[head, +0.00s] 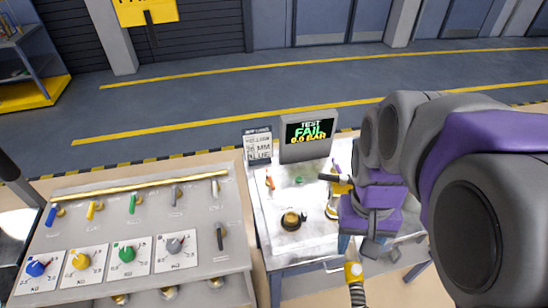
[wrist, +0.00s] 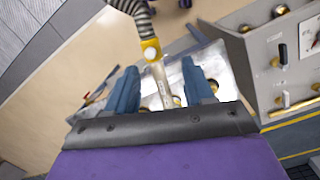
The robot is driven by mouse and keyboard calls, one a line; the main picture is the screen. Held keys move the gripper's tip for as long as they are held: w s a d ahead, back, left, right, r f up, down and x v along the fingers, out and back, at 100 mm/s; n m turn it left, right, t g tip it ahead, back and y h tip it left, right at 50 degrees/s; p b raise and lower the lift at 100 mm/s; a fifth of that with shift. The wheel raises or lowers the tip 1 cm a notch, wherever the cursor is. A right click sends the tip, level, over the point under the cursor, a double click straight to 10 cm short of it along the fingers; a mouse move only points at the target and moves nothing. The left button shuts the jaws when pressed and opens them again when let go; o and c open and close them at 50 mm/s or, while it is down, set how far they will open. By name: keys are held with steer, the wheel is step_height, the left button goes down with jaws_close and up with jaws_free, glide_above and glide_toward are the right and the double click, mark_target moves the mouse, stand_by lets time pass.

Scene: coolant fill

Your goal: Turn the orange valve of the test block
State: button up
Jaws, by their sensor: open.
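The test block (head: 272,243) is a pale metal table with a screen reading TEST FAIL 0.0 BAR. The small orange valve (head: 269,183) stands near its left edge, below the white sign. My gripper (head: 357,246) is at the block's right side, apart from the valve. In the wrist view my gripper (wrist: 160,80) shows two blue fingers spread wide. A pale tube with a yellow fitting (wrist: 151,49) and a ribbed hose appears between them; I cannot tell whether it touches them. I cannot make out the orange valve in the wrist view.
A brass ring fitting (head: 292,220) and a small green part (head: 298,180) sit on the block. A panel (head: 130,225) with coloured levers and knobs stands to the left. The hose's yellow fitting (head: 353,271) shows in front of the block.

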steer(key=w+a+r, duration=0.1)
steer(key=w+a, duration=0.1)
steer(key=w, duration=1.1)
steer(key=n+t, duration=0.1)
steer(key=n, duration=0.1)
glide_above(269, 174)
step_height(269, 174, down, 11)
step_height(269, 174, down, 17)
steer(key=shift+w+a+f+b, duration=0.1)
steer(key=shift+f+b, duration=0.1)
steer(key=shift+b, duration=0.65)
jaws_close()
